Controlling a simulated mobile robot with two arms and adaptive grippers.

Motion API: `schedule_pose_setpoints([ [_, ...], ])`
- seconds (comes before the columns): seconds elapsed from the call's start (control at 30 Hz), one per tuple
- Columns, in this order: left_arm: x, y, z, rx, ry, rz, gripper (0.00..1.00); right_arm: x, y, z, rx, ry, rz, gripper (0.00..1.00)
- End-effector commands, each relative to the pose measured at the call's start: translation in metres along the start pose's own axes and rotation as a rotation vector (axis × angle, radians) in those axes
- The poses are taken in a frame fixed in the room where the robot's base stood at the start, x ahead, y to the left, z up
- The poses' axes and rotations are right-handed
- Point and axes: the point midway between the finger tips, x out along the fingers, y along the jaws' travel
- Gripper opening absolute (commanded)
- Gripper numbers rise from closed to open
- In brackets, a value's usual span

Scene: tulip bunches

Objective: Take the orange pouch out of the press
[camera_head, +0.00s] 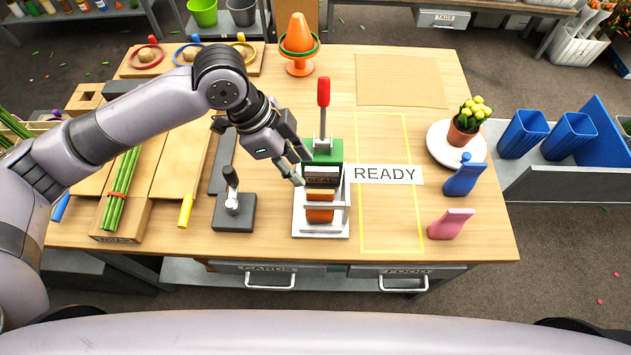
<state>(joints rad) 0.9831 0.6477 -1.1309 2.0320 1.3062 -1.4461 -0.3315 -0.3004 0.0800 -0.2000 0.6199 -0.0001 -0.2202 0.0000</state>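The press (326,153) stands near the table's middle, with a green body, a dark block marked SEAL, a white base and a red-tipped lever (323,92) standing upright. The orange pouch (320,213) is in the press, below the dark block and above the white base. Its upper part is hidden by the block, and white parts of the press cover some of its right side. My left gripper (302,168) is just left of the dark block, above the pouch's level. Its fingers look apart, with nothing seen between them; I cannot tell whether they touch the press. My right gripper is out of view.
A yellow-outlined area (390,215) with a READY label (385,174) lies empty right of the press. A small dark lever device (233,208) stands left of the press.

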Motion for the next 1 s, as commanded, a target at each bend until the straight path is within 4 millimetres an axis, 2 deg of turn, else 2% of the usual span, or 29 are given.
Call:
schedule_pose_setpoints([
  [0.3, 0.063, 0.001, -0.001, -0.001, 0.001, 0.003, 0.33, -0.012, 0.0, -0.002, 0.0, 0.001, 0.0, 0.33],
  [0.5, 0.092, 0.0, -0.001, -0.001, 0.0, 0.001, 0.33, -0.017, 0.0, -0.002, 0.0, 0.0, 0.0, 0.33],
  [0.7, 0.106, 0.0, 0.0, 0.0, 0.001, -0.001, 0.33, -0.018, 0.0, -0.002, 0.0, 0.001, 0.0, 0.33],
  [1.0, 0.108, 0.0, 0.0, 0.001, 0.0, -0.001, 0.33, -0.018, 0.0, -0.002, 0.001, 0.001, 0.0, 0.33],
])
